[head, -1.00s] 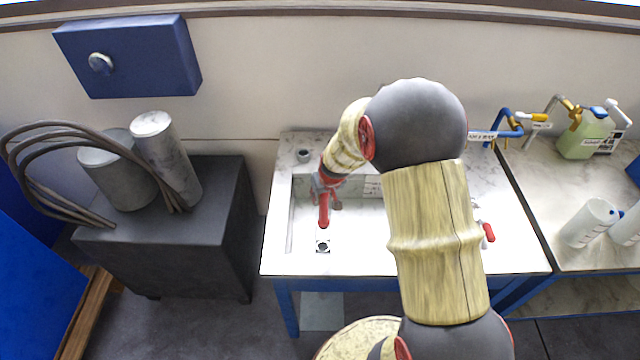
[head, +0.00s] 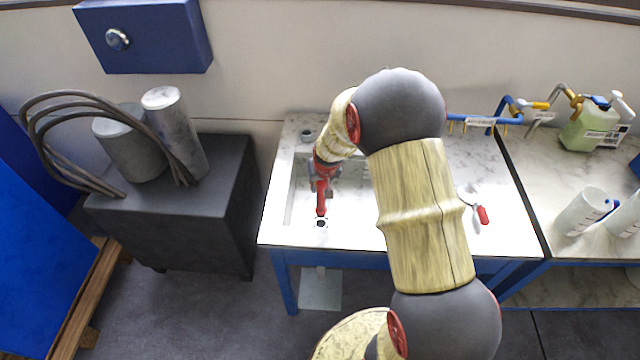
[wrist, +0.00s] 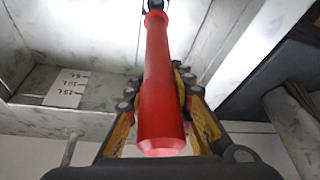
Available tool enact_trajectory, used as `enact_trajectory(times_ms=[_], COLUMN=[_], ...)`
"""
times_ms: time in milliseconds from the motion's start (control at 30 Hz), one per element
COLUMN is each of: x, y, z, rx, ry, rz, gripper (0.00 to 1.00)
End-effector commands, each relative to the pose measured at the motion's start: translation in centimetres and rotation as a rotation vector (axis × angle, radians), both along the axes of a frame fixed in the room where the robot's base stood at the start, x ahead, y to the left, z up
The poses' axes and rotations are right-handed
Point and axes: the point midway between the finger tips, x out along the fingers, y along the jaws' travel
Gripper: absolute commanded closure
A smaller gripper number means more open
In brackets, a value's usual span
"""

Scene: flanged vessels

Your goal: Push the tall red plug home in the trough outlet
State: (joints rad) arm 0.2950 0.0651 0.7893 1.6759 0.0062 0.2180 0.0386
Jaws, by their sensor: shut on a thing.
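The tall red plug (head: 321,201) hangs roughly upright, slightly tilted, in my gripper (head: 322,178). In the wrist view the plug (wrist: 160,80) runs from its wide red end near the camera to a narrow dark end at the top edge. My gripper (wrist: 158,95) is shut on its shaft, with a finger on each side. The outlet (head: 321,225) is a small dark-centred fitting in the floor of the white trough (head: 289,205). The plug's lower end appears right at or just above the outlet; I cannot tell how deep it sits.
A red-handled tool (head: 482,215) lies on the bench right of the trough. A small grey cup-like fitting (head: 307,135) is at the bench's back left. A printed label (wrist: 66,88) is on the trough wall. A dark cabinet with metal cylinders (head: 175,130) stands left.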

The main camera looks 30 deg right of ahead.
Motion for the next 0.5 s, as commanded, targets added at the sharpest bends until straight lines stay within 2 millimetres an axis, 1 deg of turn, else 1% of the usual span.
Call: enact_trajectory(times_ms=[167, 267, 500], x=[0.0, 0.0, 0.0], y=[0.0, 0.0, 0.0], z=[-0.6, -1.4, -3.7], rx=[0.0, 0.0, 0.0], ry=[0.0, -0.001, 0.0], rz=[0.0, 0.0, 0.0], gripper=[1.0, 1.0, 1.0])
